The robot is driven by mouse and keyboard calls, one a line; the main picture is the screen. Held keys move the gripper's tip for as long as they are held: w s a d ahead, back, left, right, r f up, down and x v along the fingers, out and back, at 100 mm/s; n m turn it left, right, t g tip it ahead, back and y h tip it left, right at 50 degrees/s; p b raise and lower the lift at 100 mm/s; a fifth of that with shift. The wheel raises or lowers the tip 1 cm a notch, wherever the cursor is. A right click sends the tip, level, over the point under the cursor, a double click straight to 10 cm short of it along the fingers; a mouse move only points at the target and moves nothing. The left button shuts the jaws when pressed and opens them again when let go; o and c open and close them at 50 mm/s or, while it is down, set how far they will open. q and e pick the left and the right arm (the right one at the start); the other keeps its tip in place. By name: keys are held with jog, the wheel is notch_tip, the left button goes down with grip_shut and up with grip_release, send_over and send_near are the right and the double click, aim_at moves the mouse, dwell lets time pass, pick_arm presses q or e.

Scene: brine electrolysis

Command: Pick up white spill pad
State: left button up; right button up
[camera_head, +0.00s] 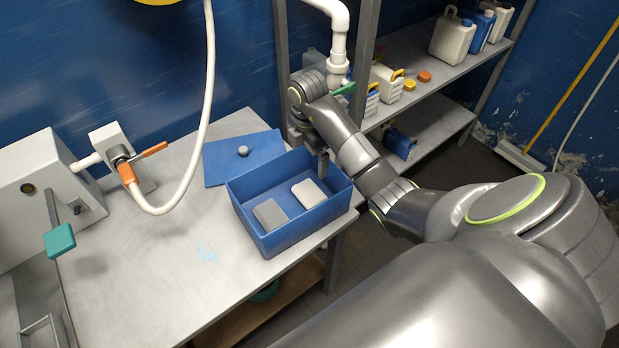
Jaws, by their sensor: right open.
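The white spill pad (309,193) lies in the right part of an open blue box (279,241) on the metal table. A grey pad (270,215) lies beside it on the left, inside the same box. My right gripper (322,164) points down at the back right of the box, above the white pad in the picture. It is open and holds nothing that I can see; its fingers are small and partly hidden by my wrist. My left gripper is not in view.
A blue lid (225,165) with a grey knob lies behind the box. A white hose (205,118) hangs to an orange-handled valve (130,170) at left. A shelf (455,70) with jugs stands at back right. The table (160,285) is clear in front.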

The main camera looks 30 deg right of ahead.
jog(key=b, duration=0.9)
send_over(309, 192)
notch_tip(309, 192, down, 10)
jog(key=shift+r, duration=0.1)
jog(key=shift+f, duration=2.5)
jog(key=c, duration=0.7)
